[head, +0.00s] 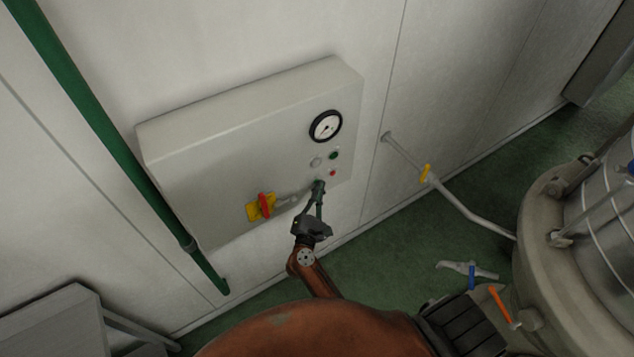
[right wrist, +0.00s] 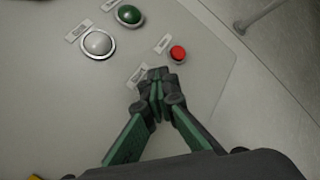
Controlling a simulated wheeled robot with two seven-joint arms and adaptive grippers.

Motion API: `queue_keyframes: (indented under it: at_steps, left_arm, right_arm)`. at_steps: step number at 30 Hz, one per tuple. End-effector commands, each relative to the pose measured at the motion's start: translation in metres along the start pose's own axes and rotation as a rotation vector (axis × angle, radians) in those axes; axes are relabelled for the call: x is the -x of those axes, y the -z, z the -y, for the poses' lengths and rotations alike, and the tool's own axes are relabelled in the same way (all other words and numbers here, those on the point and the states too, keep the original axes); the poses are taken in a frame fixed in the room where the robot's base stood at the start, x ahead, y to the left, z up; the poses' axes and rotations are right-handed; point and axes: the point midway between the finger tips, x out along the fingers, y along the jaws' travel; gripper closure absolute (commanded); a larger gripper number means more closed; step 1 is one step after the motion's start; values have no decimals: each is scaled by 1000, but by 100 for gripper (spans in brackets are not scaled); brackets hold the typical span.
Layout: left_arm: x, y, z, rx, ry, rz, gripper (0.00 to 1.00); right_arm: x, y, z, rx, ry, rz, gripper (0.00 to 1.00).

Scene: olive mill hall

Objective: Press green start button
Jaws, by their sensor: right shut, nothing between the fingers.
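The green start button (head: 333,155) is on a grey control box (head: 230,135) on the wall, below a round gauge. In the right wrist view the green button (right wrist: 129,15) is near the top, next to a larger whitish round button or lamp (right wrist: 97,43). A red button (right wrist: 178,53) is lower right of it. My right gripper (head: 319,186) is shut and empty, its fingertips (right wrist: 157,76) close to the panel, below the buttons. They are apart from the green button. Whether the tips touch the panel I cannot tell. My left gripper is not in view.
A red and yellow rotary switch (head: 264,206) sits on the box left of my gripper. A black-rimmed gauge (head: 326,126) is above the buttons. A green pipe (head: 110,135) runs down the left.

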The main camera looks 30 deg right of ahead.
Motion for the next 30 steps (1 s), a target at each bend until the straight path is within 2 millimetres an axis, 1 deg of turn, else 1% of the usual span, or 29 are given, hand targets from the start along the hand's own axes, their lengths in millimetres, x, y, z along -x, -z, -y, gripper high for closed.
queue_keyframes:
  at_steps: [5, 12, 23, 30]
  left_arm:
    - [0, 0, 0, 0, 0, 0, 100]
    - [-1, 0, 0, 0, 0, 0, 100]
    - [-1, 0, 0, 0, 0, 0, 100]
    - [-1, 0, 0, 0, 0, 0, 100]
  right_arm:
    - [2, -1, 1, 0, -1, 0, 100]
    - [10, -7, 7, 0, -1, 0, 100]
    - [12, -9, 8, 0, -1, 0, 100]
    - [26, -18, 19, 1, 1, -1, 100]
